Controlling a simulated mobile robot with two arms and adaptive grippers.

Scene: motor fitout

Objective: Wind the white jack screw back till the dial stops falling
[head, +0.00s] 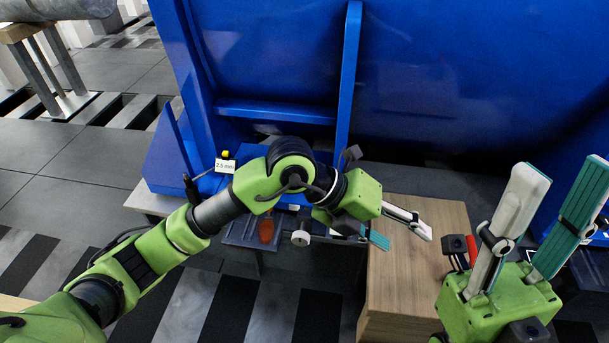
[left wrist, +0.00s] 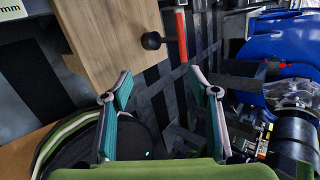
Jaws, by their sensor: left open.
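The white jack screw (head: 301,238) shows as a small round knob below the blue housing, left of the wooden table. My left arm passes just above it. My left gripper (head: 402,236) is open and empty over the table's left part, to the right of the screw and apart from it. In the left wrist view its fingers (left wrist: 158,80) are spread with nothing between them. A white readout tag (head: 226,166) reads about 2.5 mm; I cannot make out a dial face. My right gripper (head: 568,172) points up with its fingers wide apart and empty.
The wooden table (head: 420,290) has a mostly bare top. A red bar (left wrist: 182,35) and a black knob (left wrist: 152,41) are at its edge. An orange-red piece (head: 266,230) sits left of the screw. The blue housing (head: 270,60) blocks the back.

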